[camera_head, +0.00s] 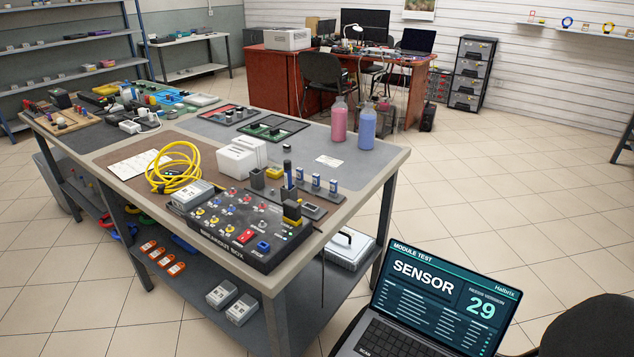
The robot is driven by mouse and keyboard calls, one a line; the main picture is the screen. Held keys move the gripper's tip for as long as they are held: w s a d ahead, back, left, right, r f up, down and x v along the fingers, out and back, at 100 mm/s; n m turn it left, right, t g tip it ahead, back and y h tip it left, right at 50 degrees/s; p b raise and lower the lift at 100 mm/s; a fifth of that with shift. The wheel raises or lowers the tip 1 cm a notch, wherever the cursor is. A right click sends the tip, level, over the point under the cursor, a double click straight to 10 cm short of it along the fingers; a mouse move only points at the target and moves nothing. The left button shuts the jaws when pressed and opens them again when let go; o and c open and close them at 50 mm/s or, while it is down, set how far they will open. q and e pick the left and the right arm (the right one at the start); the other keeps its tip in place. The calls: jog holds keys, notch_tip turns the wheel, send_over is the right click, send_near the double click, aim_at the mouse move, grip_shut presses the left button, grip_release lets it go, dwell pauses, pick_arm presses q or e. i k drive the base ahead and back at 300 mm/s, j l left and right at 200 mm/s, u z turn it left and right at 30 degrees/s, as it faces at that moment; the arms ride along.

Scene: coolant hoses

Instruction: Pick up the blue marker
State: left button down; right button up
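A dark blue upright stick that looks like the blue marker (288,175) stands among small dark holders near the right end of the workbench (372,178). Its lower end is hidden by the parts around it, and it is too small to tell exactly what it stands in. It is just behind the black breakout box (235,228). Neither of my grippers is in view.
Small blue modules (316,181) stand right of the marker. A white box (241,158) and a coiled yellow cable (172,170) lie left. Pink (339,122) and blue (366,128) bottles stand behind. An open laptop (435,300) is in front right.

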aim_at(287, 164)
jog(key=z, duration=1)
jog(key=j+z, duration=0.45)
jog(key=z, duration=0.25)
jog(key=k+j+z, duration=0.1)
jog(key=j+z, duration=0.25)
jog(key=k+j+z, duration=0.35)
jog(key=j+z, duration=0.2)
jog(key=j, duration=0.15)
